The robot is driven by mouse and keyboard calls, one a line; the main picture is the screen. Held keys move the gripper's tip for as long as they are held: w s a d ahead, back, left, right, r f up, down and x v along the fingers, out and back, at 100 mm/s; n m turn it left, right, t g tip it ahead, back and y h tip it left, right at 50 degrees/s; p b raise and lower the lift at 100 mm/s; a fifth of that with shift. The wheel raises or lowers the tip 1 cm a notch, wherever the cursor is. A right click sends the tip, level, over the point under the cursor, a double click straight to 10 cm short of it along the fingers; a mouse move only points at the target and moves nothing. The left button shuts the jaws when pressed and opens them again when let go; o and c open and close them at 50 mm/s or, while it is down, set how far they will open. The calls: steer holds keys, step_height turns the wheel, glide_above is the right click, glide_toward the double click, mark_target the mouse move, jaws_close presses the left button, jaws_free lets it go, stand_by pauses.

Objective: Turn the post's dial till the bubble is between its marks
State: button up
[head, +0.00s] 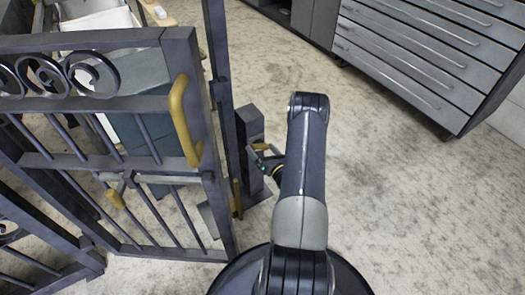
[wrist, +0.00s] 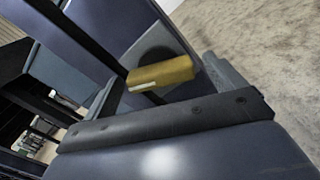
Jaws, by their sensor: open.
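The dark post (head: 248,127) stands just right of the gate. Its brass dial (head: 261,147) shows at the end of my arm, partly hidden by my gripper (head: 264,158). In the wrist view the dial's brass bar (wrist: 160,73) lies between the two fingers of my gripper (wrist: 166,88), one on each side. The fingers are open; I cannot tell whether either touches the bar. A small pale strip shows on the bar's lower left edge. I cannot make out a bubble or its marks in either view.
The scroll gate (head: 90,44) with a brass handle (head: 184,121) stands at the left, close to the post. A grey drawer cabinet (head: 425,55) is at the back right. The floor right of my arm is clear.

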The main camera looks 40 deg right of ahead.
steer(key=shift+c, duration=0.3)
steer(key=c, duration=0.9)
steer(key=shift+f+m+b, duration=0.15)
steer(key=shift+m+b, duration=0.4)
steer(key=shift+m, duration=0.35)
steer(key=shift+m+b, duration=0.3)
steer(key=shift+m, duration=1)
steer(key=o, duration=1)
steer(key=shift+c, duration=0.2)
steer(key=s+p, duration=0.2)
steer(key=s, duration=0.9)
steer(key=shift+a, duration=0.35)
